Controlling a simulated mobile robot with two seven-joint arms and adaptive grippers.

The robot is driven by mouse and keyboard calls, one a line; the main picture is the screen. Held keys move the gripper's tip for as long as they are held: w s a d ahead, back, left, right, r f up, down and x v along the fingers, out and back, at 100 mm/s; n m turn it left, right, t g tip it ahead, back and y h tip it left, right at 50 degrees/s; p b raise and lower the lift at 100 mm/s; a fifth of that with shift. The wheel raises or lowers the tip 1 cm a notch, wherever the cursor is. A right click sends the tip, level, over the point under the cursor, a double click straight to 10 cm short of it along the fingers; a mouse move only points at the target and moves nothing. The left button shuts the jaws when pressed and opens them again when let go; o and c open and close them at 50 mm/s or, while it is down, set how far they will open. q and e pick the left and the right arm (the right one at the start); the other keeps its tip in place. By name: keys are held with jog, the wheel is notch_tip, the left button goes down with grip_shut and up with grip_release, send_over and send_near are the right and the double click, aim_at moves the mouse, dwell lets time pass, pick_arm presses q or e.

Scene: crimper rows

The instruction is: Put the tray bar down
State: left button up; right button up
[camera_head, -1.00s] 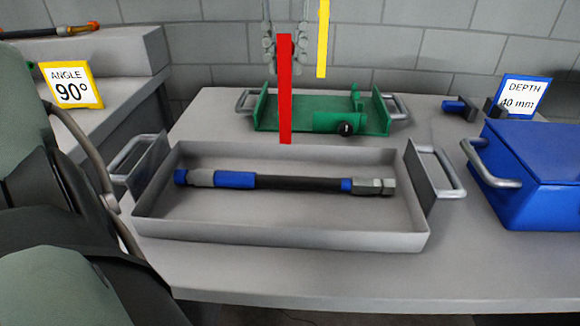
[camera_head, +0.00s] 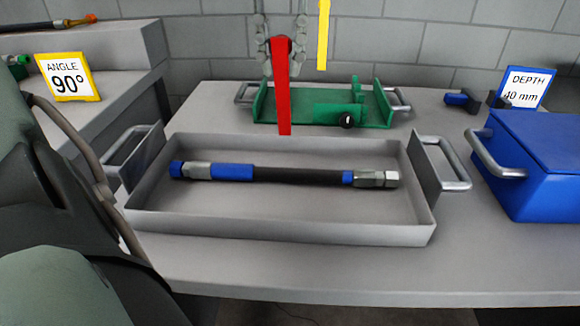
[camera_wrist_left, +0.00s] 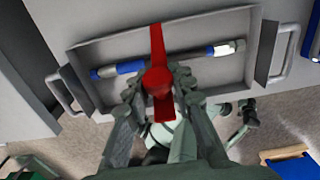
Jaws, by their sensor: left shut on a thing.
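My left gripper (camera_head: 281,46) hangs at the top middle of the head view, shut on the upper end of a red bar (camera_head: 283,95). The gripper (camera_wrist_left: 157,88) also shows in the left wrist view, with the red bar (camera_wrist_left: 157,50) between its fingers. The bar's lower end appears at the far wall of the grey tray (camera_head: 290,232); I cannot tell whether they touch. A dark bar (camera_head: 300,176) with blue and silver ends lies in the tray. My right gripper is not in view.
A green fixture (camera_head: 290,112) stands behind the tray. A blue box (camera_head: 540,170) stands to its right, near a depth sign (camera_head: 525,86). An angle sign (camera_head: 68,77) is at left. A yellow strip (camera_head: 323,35) hangs in view. Table in front is clear.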

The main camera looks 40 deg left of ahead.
pick_arm(q)
jog(key=shift+r, duration=0.1)
jog(key=shift+s+d+f+b, duration=0.2)
jog(key=shift+f+b, duration=0.1)
jog(key=shift+b, duration=0.05)
jog(key=b, duration=0.4)
send_over(272, 205)
jog(key=w+a, duration=0.1)
jog(key=w, duration=0.2)
jog(key=shift+f, duration=1.8)
jog(key=shift+s+d+f+b, duration=0.3)
jog(key=shift+s+d+b, duration=0.1)
jog(key=shift+s, duration=0.2)
jog(key=shift+s+d+f+b, duration=0.3)
jog(key=shift+s+d+b, duration=0.1)
jog(key=shift+s, duration=0.15)
jog(key=shift+f, duration=0.1)
